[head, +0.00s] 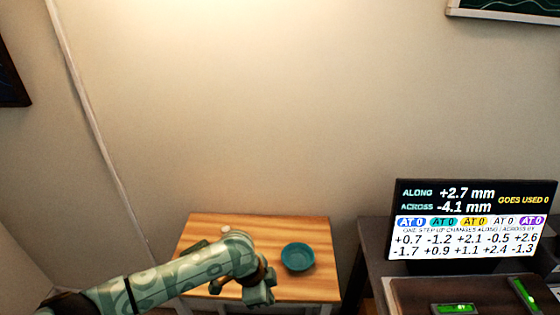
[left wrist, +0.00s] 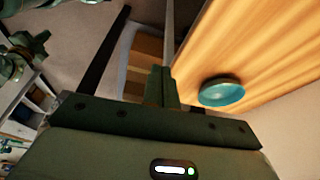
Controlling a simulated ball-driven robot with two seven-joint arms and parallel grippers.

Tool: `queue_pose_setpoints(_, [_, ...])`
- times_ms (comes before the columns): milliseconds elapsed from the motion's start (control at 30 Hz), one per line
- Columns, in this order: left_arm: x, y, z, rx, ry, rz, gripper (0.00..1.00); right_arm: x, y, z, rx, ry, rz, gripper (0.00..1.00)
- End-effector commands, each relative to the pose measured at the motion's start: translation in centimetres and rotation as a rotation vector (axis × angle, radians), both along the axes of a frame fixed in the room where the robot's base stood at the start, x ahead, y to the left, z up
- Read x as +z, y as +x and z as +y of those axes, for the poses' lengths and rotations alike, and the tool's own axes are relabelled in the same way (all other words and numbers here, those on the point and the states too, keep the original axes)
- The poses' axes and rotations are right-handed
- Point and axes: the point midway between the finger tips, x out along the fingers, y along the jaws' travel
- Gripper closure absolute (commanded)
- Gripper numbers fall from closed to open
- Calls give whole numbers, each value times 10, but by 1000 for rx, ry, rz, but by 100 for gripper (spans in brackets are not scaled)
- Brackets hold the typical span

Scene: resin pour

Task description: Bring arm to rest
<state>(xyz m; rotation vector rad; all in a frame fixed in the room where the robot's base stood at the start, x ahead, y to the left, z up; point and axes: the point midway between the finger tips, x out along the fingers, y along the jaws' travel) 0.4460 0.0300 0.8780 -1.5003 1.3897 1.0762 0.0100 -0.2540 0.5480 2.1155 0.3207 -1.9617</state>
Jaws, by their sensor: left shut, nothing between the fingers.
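My left arm comes in from the lower left in the head view. Its gripper (head: 258,291) hangs in front of the small wooden table, near the teal bowl but apart from it in the picture. In the left wrist view the fingers of the left gripper (left wrist: 163,78) are together with nothing between them. My right gripper is not in either view.
A wooden table (head: 205,231) holds a teal bowl (head: 298,256), which also shows in the left wrist view (left wrist: 221,92). A display (head: 472,222) stands on a dark desk at the right, behind a tray (head: 410,296) with green levels.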

Motion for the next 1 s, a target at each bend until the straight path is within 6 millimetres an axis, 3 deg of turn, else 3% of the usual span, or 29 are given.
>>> queue_pose_setpoints(267, [-43,2,8,209,-62,-1,100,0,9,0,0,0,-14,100])
queue_pose_setpoints(433, [-92,-7,27,410,-93,2,100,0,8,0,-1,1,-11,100])
queue_pose_setpoints(567, [-139,-27,53,579,-95,8,100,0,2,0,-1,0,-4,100])
queue_pose_setpoints(667, [-180,-57,79,711,-79,17,100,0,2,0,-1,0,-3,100])
queue_pose_setpoints(767, [-227,-108,111,848,-40,32,100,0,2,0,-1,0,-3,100])
queue_pose_setpoints(900, [-286,-210,160,1013,45,61,100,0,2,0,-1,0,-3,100])
queue_pose_setpoints(1000, [-312,-287,187,1089,107,87,100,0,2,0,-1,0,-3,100])
